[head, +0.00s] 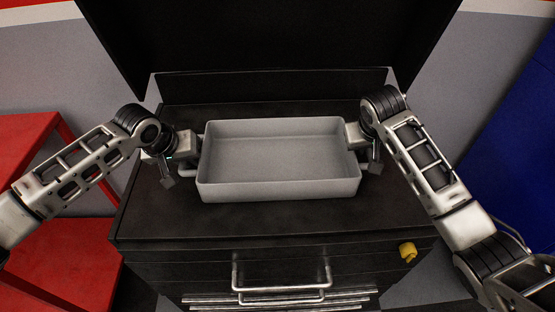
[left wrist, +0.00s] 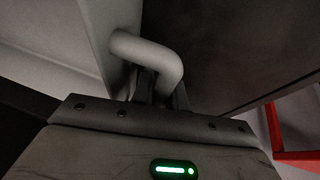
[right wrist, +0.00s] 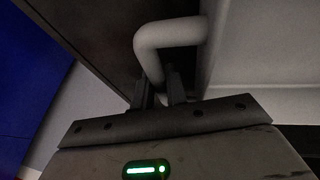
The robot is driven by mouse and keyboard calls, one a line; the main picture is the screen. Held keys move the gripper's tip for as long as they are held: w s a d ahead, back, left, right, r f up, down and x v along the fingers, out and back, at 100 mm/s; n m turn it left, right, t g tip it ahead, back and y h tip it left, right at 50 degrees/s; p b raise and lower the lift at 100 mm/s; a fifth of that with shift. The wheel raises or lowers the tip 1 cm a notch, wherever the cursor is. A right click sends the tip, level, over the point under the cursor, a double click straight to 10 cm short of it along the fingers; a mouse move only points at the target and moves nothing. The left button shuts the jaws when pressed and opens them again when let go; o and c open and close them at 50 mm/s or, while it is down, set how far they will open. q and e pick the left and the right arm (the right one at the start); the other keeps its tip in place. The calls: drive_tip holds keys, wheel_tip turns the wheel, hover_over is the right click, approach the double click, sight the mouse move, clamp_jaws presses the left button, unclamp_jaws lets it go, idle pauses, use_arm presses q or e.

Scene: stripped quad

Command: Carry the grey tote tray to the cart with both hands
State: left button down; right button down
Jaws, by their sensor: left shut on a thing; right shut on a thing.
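The grey tote tray (head: 278,190) is an empty, open rectangular tray with a looped handle at each short end. In the head view it is over the top of a black tool cabinet; I cannot tell whether it touches the top. My left gripper (head: 192,150) is shut on the tray's left handle, and the left wrist view shows its fingers around the grey handle (left wrist: 150,52). My right gripper (head: 358,140) is shut on the right handle, which shows in the right wrist view (right wrist: 168,36). The cart named in the task cannot be told for certain.
The black tool cabinet (head: 140,215) has a raised dark lid behind the tray and a metal drawer handle (head: 282,288) in front. A yellow item (head: 408,251) is on its front right. A red shelf unit (head: 50,250) stands left, a blue panel (head: 515,130) right.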

use_arm(q)
drive_tip(key=shift+r, duration=0.1)
use_arm(e)
drive_tip(key=shift+r, duration=0.1)
